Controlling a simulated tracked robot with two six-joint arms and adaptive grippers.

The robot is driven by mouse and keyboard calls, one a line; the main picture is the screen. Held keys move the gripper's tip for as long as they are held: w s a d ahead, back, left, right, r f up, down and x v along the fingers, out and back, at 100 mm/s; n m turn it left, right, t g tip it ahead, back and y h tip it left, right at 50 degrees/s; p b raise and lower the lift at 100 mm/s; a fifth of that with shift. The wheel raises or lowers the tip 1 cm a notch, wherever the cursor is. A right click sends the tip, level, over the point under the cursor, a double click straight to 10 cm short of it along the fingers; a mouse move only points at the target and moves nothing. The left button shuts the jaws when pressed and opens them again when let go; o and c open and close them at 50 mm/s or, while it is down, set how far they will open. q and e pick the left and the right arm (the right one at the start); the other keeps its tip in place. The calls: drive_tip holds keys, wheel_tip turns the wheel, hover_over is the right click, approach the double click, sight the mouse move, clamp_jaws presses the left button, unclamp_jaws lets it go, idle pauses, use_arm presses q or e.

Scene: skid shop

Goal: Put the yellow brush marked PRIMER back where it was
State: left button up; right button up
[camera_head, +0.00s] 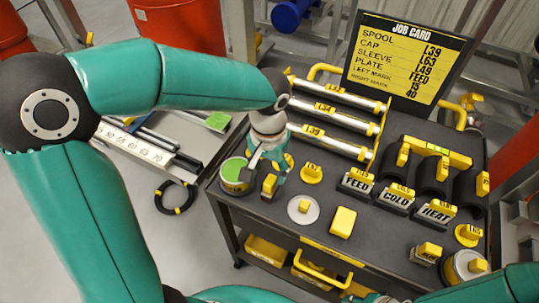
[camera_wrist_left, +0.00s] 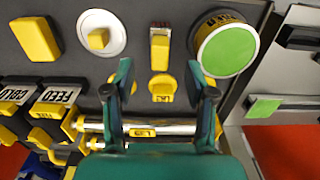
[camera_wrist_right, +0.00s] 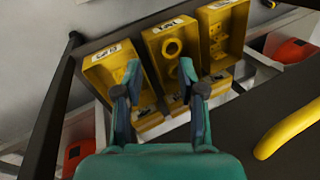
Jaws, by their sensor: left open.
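A small yellow block-like piece with a grey part, likely the brush (camera_head: 269,186), stands on the dark cart top; I cannot read a PRIMER mark on it. In the left wrist view this brush (camera_wrist_left: 160,48) is just beyond the fingertips, in line with the gap. A can with a green top (camera_head: 233,172) stands beside it; the can also shows in the left wrist view (camera_wrist_left: 226,50). My left gripper (camera_head: 267,167) is open and empty, low over the cart beside the brush. My right gripper (camera_wrist_right: 160,80) is open and empty above yellow bins.
A white disc (camera_head: 303,209) with a yellow knob and a yellow block (camera_head: 343,222) lie nearby. Labelled black blocks (camera_head: 398,198), silver tubes (camera_head: 335,117) and a job card (camera_head: 407,62) stand behind. Another can (camera_head: 461,270) is at the right. Yellow bins (camera_wrist_right: 170,40) sit below.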

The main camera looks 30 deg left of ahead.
sight(269, 182)
use_arm(q)
wheel_tip(269, 182, up, 5)
drive_tip(key=shift+f, duration=0.1)
idle(0.7)
